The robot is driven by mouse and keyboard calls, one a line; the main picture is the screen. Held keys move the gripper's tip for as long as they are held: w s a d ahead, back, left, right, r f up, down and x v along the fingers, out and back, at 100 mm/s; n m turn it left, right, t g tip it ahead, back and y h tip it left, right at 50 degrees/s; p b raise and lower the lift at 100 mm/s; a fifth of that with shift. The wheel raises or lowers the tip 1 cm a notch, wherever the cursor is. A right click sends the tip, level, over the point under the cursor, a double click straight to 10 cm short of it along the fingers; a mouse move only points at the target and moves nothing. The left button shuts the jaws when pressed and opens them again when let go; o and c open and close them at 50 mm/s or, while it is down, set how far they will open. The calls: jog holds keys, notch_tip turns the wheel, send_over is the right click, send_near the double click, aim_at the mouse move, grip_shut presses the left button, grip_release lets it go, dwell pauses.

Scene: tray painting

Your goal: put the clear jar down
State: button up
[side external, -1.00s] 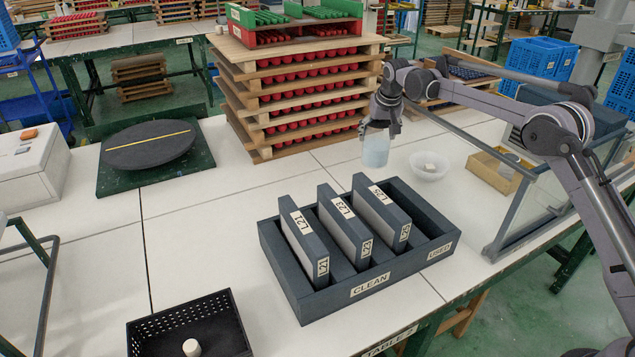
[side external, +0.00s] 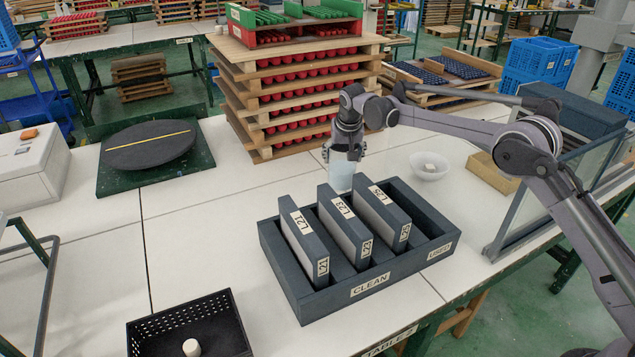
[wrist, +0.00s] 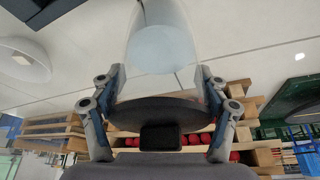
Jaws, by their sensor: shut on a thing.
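The clear jar (side external: 341,174) has a pale blue-white content and hangs upright in my gripper (side external: 343,150). It appears just behind the dark rack, in front of the tray stack; whether its base touches the table is hard to tell. In the wrist view the jar (wrist: 162,45) lies between the two fingers of my gripper (wrist: 160,85), which are shut on it.
A dark rack (side external: 372,289) marked CLEAN and USED holds L21, L23 and L25 blocks. A white bowl (side external: 428,172) is right of the jar. The stacked red trays (side external: 245,100) stand behind. A turntable (side external: 150,147) is left, with bare white table (side external: 225,205) between.

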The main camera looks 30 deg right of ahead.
aim_at(335, 171)
jog(key=shift+w+a+f, duration=0.25)
jog(key=shift+a+f, duration=0.05)
jog(key=shift+a, duration=0.15)
jog(key=shift+w+a+f, duration=0.2)
jog(key=shift+a+f, duration=0.05)
jog(key=shift+a, duration=0.15)
jog(key=shift+f, duration=2.05)
jog(key=o, duration=1.8)
jog(key=shift+c, duration=0.2)
